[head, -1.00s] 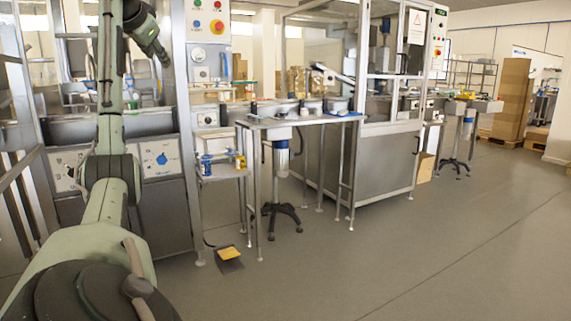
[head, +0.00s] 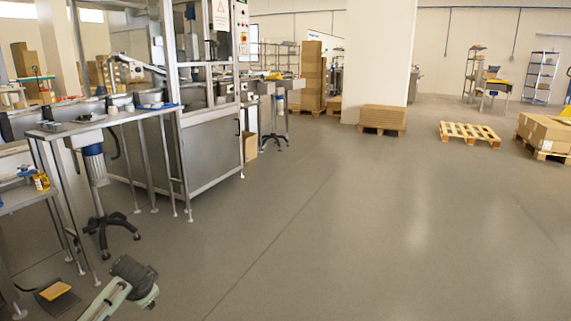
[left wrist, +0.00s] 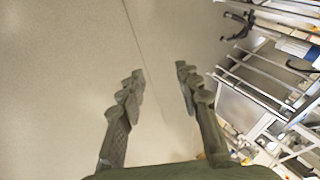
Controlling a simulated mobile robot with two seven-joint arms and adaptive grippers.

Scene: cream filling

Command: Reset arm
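In the head view, part of my left arm (head: 122,288) shows low at the bottom left, over the floor; its fingers do not show there. In the left wrist view, my left gripper (left wrist: 160,74) has its two fingers spread apart with nothing between them. Bare grey floor lies behind the fingers. My right gripper shows in neither view.
A steel side table (head: 100,122) and a glazed machine cabinet (head: 212,150) stand at the left. A yellow foot pedal (head: 55,291) lies on the floor near my arm. A wooden pallet (head: 470,134) and boxes (head: 546,131) stand farther right. The middle floor is clear.

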